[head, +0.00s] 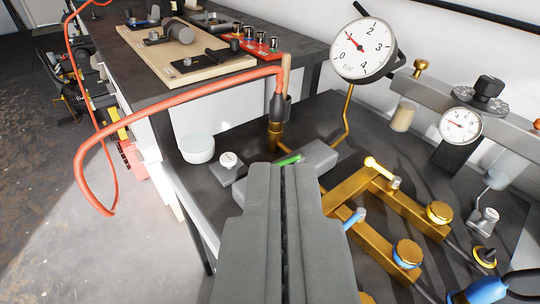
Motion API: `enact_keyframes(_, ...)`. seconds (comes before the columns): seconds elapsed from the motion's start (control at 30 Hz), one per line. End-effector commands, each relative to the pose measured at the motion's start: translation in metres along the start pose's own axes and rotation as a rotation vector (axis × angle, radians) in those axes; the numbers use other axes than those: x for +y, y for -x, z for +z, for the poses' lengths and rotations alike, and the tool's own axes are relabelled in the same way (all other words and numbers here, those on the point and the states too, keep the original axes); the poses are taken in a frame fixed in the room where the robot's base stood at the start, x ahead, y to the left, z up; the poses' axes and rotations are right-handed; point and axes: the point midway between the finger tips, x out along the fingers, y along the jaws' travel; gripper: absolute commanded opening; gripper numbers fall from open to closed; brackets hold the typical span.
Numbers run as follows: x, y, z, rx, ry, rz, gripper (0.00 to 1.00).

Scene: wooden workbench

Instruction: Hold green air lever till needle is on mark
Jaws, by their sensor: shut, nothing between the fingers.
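My gripper (288,168) is shut and empty, reaching up from the bottom middle with its fingertips at the green air lever (290,160). Only a short green strip of the lever shows just beyond the tips; the rest is hidden, and I cannot tell whether they touch. The lever sits by a grey block (318,157). The large round dial gauge (363,48), white with figures 0 to 4, stands behind on a bent brass pipe (346,118). Its red needle points to the upper left, near where the 1 belongs. I cannot make out a separate mark.
An orange hose (180,96) loops left from the upright fitting (278,105). Brass blocks with knobs (408,253) crowd the right. A smaller gauge (460,125) stands at the right. A white round pot (197,148) is left of the fitting. A wooden board with tools (205,67) lies behind.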

Motion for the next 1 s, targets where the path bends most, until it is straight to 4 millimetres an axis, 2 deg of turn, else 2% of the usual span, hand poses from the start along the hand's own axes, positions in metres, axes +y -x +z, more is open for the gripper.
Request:
enact_keyframes(0.4,-0.002,-0.054,-0.007,-0.263,0.118,-0.035,0.0)
enact_keyframes(1.0,-0.006,-0.119,-0.008,-0.631,0.282,-0.136,0.0)
